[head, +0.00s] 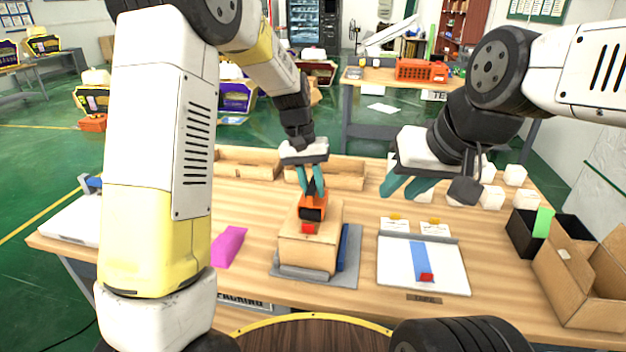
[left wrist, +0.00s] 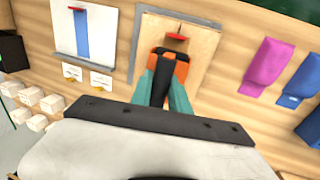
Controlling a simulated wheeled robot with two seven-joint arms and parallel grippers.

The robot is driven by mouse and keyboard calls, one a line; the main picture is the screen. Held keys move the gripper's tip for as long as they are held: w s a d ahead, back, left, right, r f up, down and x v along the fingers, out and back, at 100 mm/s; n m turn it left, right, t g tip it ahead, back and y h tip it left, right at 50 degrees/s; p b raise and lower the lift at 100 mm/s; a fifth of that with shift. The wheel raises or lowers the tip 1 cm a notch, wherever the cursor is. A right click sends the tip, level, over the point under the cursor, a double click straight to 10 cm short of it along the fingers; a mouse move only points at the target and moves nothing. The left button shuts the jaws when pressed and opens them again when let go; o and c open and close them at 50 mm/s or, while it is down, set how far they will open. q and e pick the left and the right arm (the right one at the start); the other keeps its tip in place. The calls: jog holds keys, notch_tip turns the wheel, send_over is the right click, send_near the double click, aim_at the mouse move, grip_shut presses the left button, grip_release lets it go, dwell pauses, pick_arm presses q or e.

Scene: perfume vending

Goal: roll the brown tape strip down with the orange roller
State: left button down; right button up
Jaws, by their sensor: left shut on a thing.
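My left gripper (head: 312,190) is shut on the orange roller (head: 312,206), which has a black part. It holds the roller over the top of a tan box (head: 308,252), and I cannot tell whether the roller touches it. In the left wrist view the roller (left wrist: 181,71) sits between the teal fingers, above the box top (left wrist: 203,40). A red tab (head: 308,229) shows at the box's near edge. A brown tape strip cannot be told apart from the box top, partly hidden by the roller. My right gripper (head: 404,187) is open and empty, above the table to the right.
The box stands on a grey board (head: 345,278). A white board (head: 393,280) with a blue strip (head: 419,257) lies right of it. A magenta piece (head: 229,246) lies left. White cubes (head: 491,198), a black bin (head: 522,230) and an open carton (head: 567,295) are at the right.

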pick_arm(q)
jog(key=shift+f, duration=0.6)
dwell(0.3)
